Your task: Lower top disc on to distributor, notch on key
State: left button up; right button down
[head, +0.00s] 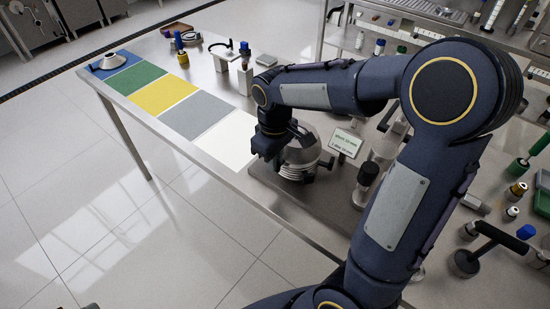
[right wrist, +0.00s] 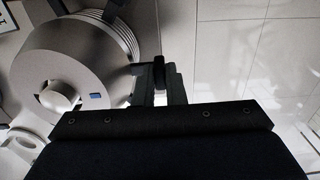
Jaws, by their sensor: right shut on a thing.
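My right gripper (head: 270,150) is at the near side of a grey metal disc stack (head: 302,160) on the bench. In the right wrist view its fingers (right wrist: 160,85) are shut at the rim of a pale conical disc, which I take as the top disc (right wrist: 85,70). The disc has a raised neck in the middle and a small blue mark on its cone. Several thin edges of the stack show under its far rim (right wrist: 112,22). The distributor, key and notch are hidden or too small to tell. I cannot tell whether a gap remains under the disc. My left gripper is not in view.
Blue, green, yellow (head: 162,95), grey and white (head: 232,140) mats line the bench. A pale cone (head: 109,61) stands on the blue mat. A small sign (head: 346,142) and a black-topped tool (head: 367,178) stand right of the stack. Shelves with tools fill the right.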

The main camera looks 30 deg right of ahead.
jog(key=shift+f+b, duration=0.35)
jog(key=shift+f, duration=0.15)
jog(key=c, duration=1.4)
grip_release()
jog(key=shift+r, duration=0.1)
notch_tip(320, 180, up, 8)
jog(key=shift+f, duration=0.1)
jog(key=shift+s, duration=0.1)
jog(key=s+a+f+m+t+y, duration=0.1)
jog(key=s+a+m+t+y, duration=0.1)
jog(key=s, duration=0.6)
jog(key=s+a+f+m+t+y, duration=0.1)
jog(key=s+a+f+m+t, duration=0.1)
jog(key=s, duration=0.6)
jog(key=shift+s+m+t+y, duration=0.4)
jog(key=shift+m+t, duration=0.4)
jog(key=shift+m, duration=0.4)
